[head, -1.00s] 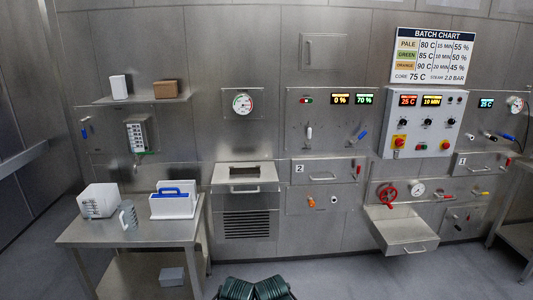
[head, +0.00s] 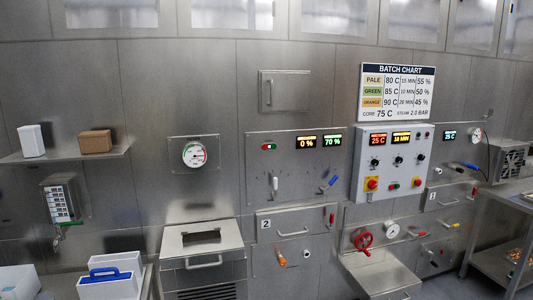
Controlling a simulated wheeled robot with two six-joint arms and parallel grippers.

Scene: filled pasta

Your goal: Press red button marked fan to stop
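A small red and green button pair (head: 269,147) sits on the steel middle panel (head: 258,178), left of displays reading 0 % (head: 306,142) and 70 % (head: 332,141). The white control box (head: 360,160) to its right carries a red button on a yellow base (head: 372,184), a small green and red pair (head: 394,186) and another red button (head: 417,182). The labels are too small to read, so I cannot tell which button is marked fan. Neither of my grippers is in view.
A steel hopper (head: 202,238) with a handle juts out at lower centre. A steel drawer (head: 380,277) stands out below the red handwheel (head: 363,241). A steel table (head: 500,200) is at the right. The batch chart (head: 397,92) hangs above the control box.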

